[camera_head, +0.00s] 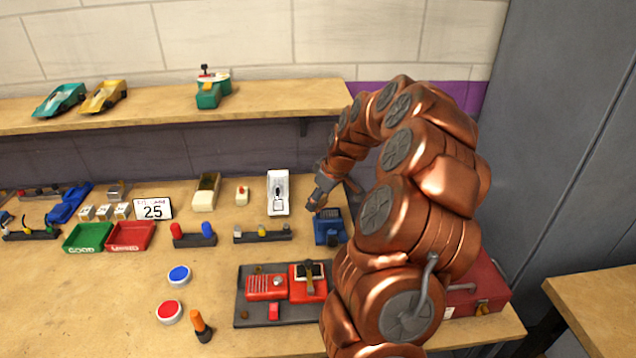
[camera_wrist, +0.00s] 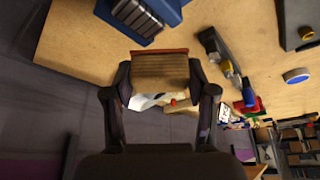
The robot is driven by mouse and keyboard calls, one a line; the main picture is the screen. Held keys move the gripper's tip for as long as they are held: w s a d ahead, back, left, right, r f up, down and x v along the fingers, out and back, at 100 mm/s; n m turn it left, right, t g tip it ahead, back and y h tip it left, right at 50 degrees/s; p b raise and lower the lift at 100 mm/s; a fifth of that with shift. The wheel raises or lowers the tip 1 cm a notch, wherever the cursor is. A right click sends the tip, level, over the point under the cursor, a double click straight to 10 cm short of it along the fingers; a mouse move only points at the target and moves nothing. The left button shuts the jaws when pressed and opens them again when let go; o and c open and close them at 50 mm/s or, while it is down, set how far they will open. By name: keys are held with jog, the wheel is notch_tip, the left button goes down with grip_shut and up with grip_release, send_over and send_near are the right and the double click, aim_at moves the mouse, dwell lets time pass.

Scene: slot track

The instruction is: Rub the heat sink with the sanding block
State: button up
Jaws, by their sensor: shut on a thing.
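The sanding block (camera_wrist: 160,72) shows in the wrist view as a brown, grainy block with a red edge. My gripper (camera_wrist: 159,90) is shut on it, one finger on each side. The heat sink (camera_wrist: 137,15) is a dark grey finned piece set in a blue holder (camera_wrist: 178,8), ahead of the block and apart from it in that view. In the head view the blue holder (camera_head: 326,238) stands on the bench just below my gripper (camera_head: 316,200). The held block is too small there to make out clearly.
A white tray (camera_head: 278,181) stands left of my gripper. A dark mat (camera_head: 246,312) with red devices lies in front, and a red toolbox (camera_head: 490,290) stands at the right. A tool rack (camera_head: 262,236) lies left of the blue holder. A shelf (camera_head: 160,112) runs above.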

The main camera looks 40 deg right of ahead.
jog(key=shift+r, duration=2.85)
